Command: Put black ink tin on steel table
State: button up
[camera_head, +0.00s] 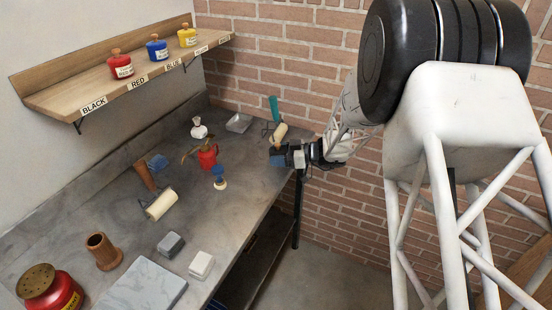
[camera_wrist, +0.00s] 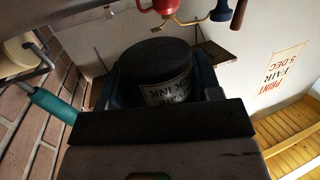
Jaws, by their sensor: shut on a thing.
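The black ink tin (camera_wrist: 155,62) sits between the blue-sided jaws of my gripper (camera_wrist: 160,88) in the wrist view. Its dark round top and part of a pale label ending in "INK" show; the large dark gripper body hides the rest. In the head view my gripper (camera_head: 279,159) is at the far right end of the steel table (camera_head: 105,205), close to its right edge. The tin is hard to make out there, and I cannot tell whether it touches the tabletop.
A cream roller (camera_head: 280,132) with a green handle lies just behind my gripper. A red oil can (camera_head: 208,156) and a blue-topped stamp (camera_head: 220,180) stand to the left. A wooden shelf (camera_head: 60,98) holds red, blue and yellow tins; its BLACK-labelled end is bare. The front-middle tabletop has free room.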

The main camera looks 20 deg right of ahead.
jog(key=shift+w+d, duration=0.2)
jog(key=shift+w, duration=1.2)
jog(key=shift+f, duration=0.2)
jog(key=shift+f, duration=1.6)
jog(key=shift+f, duration=0.15)
jog(key=o, duration=1.1)
jog(key=shift+s+d, duration=0.1)
jog(key=v, duration=1.1)
jog(key=shift+d, duration=0.35)
